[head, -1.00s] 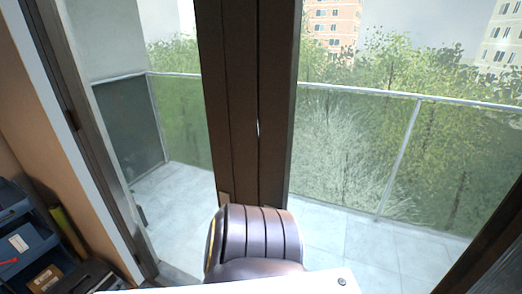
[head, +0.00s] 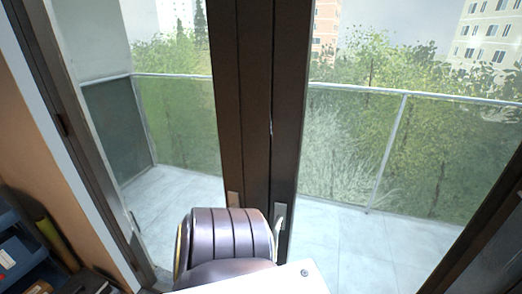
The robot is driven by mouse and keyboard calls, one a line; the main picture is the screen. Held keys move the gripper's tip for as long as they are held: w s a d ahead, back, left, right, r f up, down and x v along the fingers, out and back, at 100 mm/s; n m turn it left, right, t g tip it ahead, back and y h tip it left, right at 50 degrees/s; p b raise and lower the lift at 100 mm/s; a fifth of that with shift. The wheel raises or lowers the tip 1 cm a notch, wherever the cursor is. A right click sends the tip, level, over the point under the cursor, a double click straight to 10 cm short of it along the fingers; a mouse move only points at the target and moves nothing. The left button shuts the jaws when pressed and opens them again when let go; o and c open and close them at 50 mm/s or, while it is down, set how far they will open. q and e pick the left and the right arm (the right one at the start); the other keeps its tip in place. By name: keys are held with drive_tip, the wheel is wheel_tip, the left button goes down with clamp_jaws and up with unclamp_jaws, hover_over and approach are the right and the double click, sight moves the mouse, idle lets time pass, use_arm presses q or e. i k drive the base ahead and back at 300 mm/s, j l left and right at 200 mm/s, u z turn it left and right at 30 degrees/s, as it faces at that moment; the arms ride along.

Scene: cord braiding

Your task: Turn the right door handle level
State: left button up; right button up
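A dark-framed glass double door fills the middle, its two dark stiles (head: 256,110) meeting in the centre. The right door handle (head: 280,218) is a small pale metal piece low on the right stile. It appears to hang nearly upright, but its lower part is partly hidden, so its exact angle is hard to tell. Neither gripper is in view.
A rounded, ribbed dark shape and a white flat part cover the bottom middle, just in front of the handles. Blue bins (head: 18,252) stand at the lower left by the wall. A tiled balcony with a glass railing (head: 370,140) lies behind the glass.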

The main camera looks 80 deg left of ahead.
sight(279, 219)
drive_tip(key=k+u, duration=0.1)
drive_tip(key=u, duration=0.85)
drive_tip(key=i+u, duration=0.15)
drive_tip(key=u, duration=0.8)
drive_tip(key=i+l+u, duration=0.1)
drive_tip(key=u, duration=0.4)
